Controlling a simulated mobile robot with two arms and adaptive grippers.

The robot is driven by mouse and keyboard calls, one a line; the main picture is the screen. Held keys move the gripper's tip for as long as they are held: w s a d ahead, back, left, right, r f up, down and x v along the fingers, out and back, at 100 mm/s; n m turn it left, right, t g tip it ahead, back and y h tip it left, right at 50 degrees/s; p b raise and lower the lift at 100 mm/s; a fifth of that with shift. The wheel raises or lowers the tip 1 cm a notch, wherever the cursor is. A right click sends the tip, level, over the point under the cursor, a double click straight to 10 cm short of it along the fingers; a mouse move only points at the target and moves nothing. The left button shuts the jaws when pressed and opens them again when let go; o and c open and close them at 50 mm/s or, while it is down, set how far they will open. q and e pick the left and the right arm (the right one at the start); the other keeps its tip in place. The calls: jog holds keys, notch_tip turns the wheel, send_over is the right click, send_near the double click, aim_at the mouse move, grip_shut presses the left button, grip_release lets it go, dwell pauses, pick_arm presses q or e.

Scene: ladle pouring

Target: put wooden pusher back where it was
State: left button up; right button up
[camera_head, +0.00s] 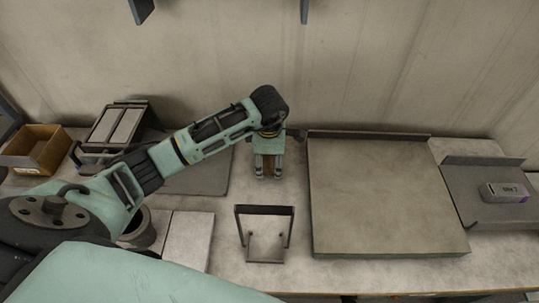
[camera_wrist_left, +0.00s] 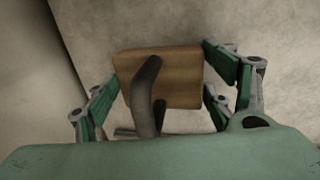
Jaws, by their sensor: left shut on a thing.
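The wooden pusher is a brown wooden block (camera_wrist_left: 188,82) with a dark curved handle (camera_wrist_left: 146,95). It sits between the fingers of my left gripper (camera_head: 268,172), which is shut on it. In the head view the gripper points down at the back of the table, just left of the large raised board, and hides most of the pusher. The left wrist view shows the gripper's green and grey fingers on both sides of the block. I cannot tell whether the pusher touches the table. My right gripper is not in view.
A large flat board (camera_head: 385,200) lies right of the gripper. A dark upright frame (camera_head: 264,211) stands in front of it. A grey tray (camera_head: 470,185) holds a small box (camera_head: 504,192) at the right. A wooden bin (camera_head: 35,147) stands far left. The wall is close behind.

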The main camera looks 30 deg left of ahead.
aim_at(269, 164)
pick_arm(q)
jog(key=o, duration=0.9)
jog(key=shift+f, duration=0.15)
jog(key=shift+c, duration=0.2)
jog(key=o, duration=0.5)
jog(key=shift+c, duration=0.2)
jog(key=shift+r, duration=0.35)
notch_tip(269, 164, up, 12)
jog(key=s+d+b, duration=0.1)
jog(key=s+b, duration=0.1)
jog(key=b, duration=0.1)
jog(key=shift+f, duration=0.25)
